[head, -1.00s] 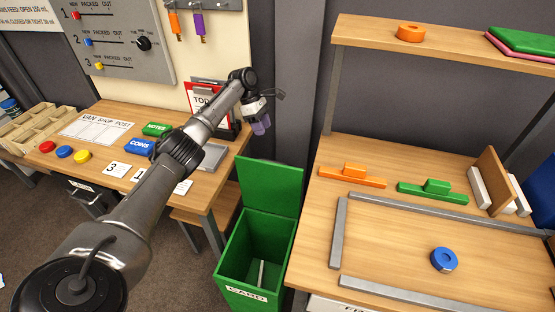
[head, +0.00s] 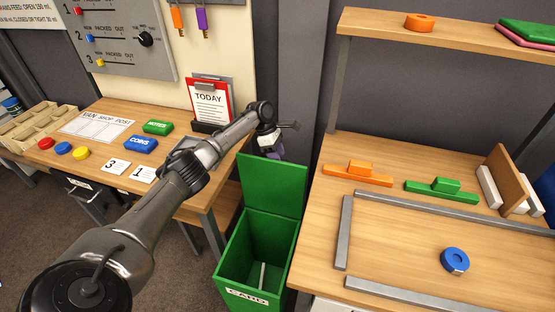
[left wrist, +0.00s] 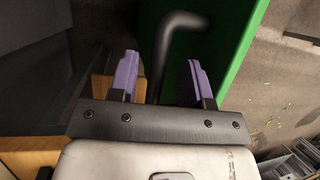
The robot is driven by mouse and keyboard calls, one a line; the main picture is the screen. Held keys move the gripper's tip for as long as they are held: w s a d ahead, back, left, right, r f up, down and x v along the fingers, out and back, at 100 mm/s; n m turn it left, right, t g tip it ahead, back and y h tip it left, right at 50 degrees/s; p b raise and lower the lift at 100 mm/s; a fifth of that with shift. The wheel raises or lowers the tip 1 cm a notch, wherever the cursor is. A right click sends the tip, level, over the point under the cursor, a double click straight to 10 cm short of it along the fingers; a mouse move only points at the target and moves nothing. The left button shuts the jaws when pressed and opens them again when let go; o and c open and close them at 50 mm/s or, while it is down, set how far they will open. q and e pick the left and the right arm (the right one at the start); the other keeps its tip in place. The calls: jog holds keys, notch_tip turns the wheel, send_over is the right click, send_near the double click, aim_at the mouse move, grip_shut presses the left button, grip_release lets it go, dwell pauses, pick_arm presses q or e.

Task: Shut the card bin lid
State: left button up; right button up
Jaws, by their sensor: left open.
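The green card bin (head: 252,262) stands on the floor between the two tables, with a "CARD" label on its front. Its green lid (head: 272,188) stands up open at the back. A pale strip shows inside the bin. My left gripper (head: 276,154) is at the top edge of the lid, at its far side or just above it; I cannot tell if it touches. My right gripper is out of view.
The left table holds a red TODAY clipboard (head: 208,102), a green NOTES block (head: 158,127) and a blue COINS block (head: 140,144). The right table (head: 400,230) has grey rails and a blue ring (head: 455,261). A dark wall post rises behind the bin.

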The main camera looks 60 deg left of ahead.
pick_arm(q)
jog(key=shift+d+f, duration=0.2)
jog(key=shift+f, duration=0.25)
grip_shut()
dwell(0.4)
